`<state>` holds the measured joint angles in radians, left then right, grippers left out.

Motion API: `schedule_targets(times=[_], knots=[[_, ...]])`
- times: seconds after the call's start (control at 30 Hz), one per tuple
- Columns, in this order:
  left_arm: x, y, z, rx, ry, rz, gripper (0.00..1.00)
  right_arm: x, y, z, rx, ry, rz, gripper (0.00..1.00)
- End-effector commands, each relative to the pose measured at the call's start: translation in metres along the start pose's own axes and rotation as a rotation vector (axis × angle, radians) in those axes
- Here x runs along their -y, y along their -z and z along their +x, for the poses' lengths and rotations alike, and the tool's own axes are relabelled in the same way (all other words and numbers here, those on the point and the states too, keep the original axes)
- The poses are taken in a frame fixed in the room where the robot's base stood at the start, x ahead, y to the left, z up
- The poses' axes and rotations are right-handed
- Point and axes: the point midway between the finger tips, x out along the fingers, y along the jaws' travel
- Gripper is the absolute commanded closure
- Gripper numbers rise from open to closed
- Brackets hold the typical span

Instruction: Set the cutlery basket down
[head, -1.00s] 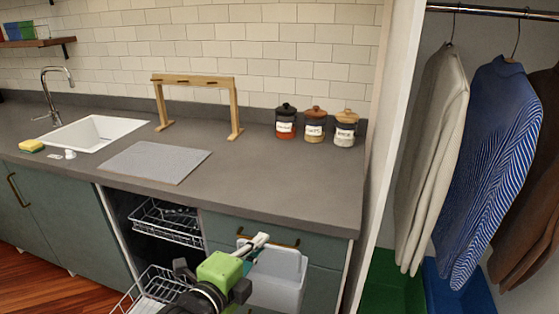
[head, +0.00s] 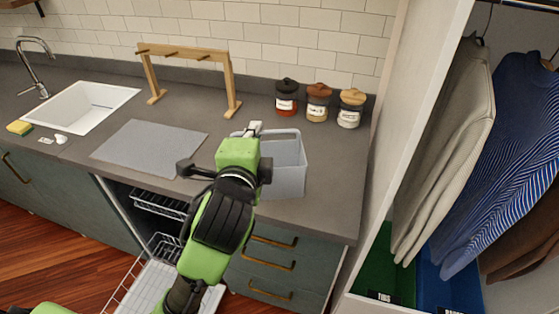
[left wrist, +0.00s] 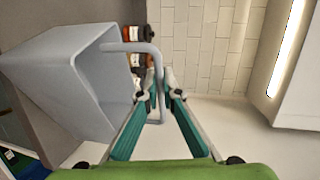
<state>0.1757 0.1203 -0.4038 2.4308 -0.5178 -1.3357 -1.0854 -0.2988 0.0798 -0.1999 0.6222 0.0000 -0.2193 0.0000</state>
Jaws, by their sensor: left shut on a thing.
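The cutlery basket (head: 290,166) is a light grey open-topped bin with a looped handle. In the head view it is upright over the counter (head: 325,215), near its front edge. I cannot tell whether its base touches the counter. My left gripper (head: 256,130) is at the basket's left side, partly hiding it. In the left wrist view the basket (left wrist: 75,75) is at the left, and my left gripper (left wrist: 160,88) is shut on its handle (left wrist: 132,47). My right gripper is not in view.
A grey mat (head: 150,147) lies left of the basket, by the sink (head: 85,108). A wooden rack (head: 190,53) and three lidded jars (head: 318,103) stand behind. An open dishwasher rack (head: 160,275) is below. Counter right of the basket is clear.

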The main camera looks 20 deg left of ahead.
Motion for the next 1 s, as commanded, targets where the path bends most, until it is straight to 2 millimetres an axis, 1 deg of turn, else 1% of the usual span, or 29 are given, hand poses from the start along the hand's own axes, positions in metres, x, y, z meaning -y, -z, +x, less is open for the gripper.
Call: schedule_targets(times=[0.07,0.17,0.4,0.47,0.5,0.6,0.73,0.93,1.0], knots=[[0.0,0.001,0.005,0.001,-0.001,0.001,1.0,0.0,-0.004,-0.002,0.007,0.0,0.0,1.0],[-0.004,0.001,0.022,0.004,-0.003,0.003,1.0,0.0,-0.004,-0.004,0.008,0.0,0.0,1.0],[-0.017,0.006,0.085,0.003,-0.003,0.002,1.0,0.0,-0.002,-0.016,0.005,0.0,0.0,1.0],[-0.021,0.007,0.1,0.002,-0.003,0.002,1.0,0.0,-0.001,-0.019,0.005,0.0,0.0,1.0],[-0.032,0.007,0.108,0.003,-0.006,0.002,1.0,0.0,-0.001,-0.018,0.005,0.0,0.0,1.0],[-0.047,0.008,0.126,0.002,-0.005,0.001,1.0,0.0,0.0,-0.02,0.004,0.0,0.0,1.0],[-0.059,0.009,0.142,0.001,-0.001,0.0,1.0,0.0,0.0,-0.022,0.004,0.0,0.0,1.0],[-0.07,0.009,0.154,0.001,-0.001,0.0,1.0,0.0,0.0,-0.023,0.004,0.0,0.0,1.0],[-0.08,0.009,0.157,0.001,-0.005,0.001,1.0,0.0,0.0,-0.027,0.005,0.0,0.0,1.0]])
